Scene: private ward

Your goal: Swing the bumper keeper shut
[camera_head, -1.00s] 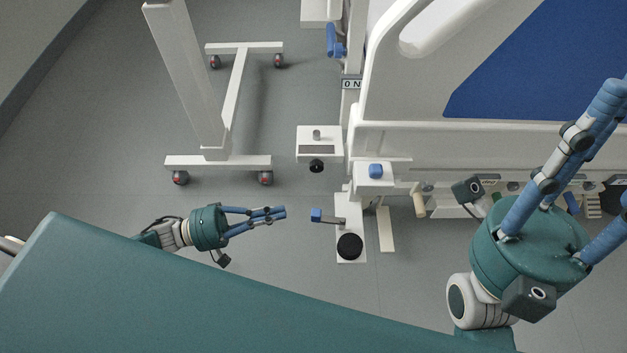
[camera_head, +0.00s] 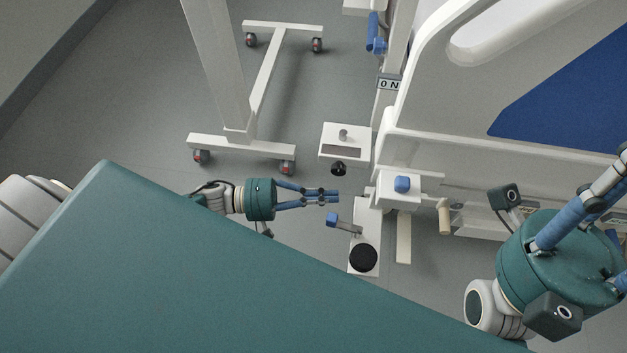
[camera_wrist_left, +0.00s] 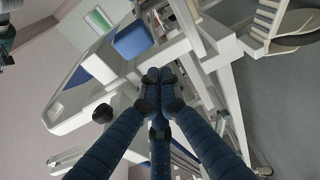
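The likely bumper keeper is a short grey arm (camera_head: 348,227) with a blue tip (camera_head: 332,219). It sticks out to the left from a white plate (camera_head: 369,215) low at the bed's corner, above a round black bumper (camera_head: 363,257). My left gripper (camera_head: 337,196) points right, its fingers together and empty. In the head view its tips lie just above the blue tip; I cannot tell whether they touch. The left wrist view shows the fingers meeting (camera_wrist_left: 158,76). My right gripper (camera_head: 565,265) is at the lower right, its fingertips out of frame.
The white bed frame (camera_head: 440,150) fills the right. A blue knob (camera_head: 402,184) and a black knob (camera_head: 338,168) are close to my left gripper. A wheeled stand base (camera_head: 220,146) is at upper left. Bare floor lies between.

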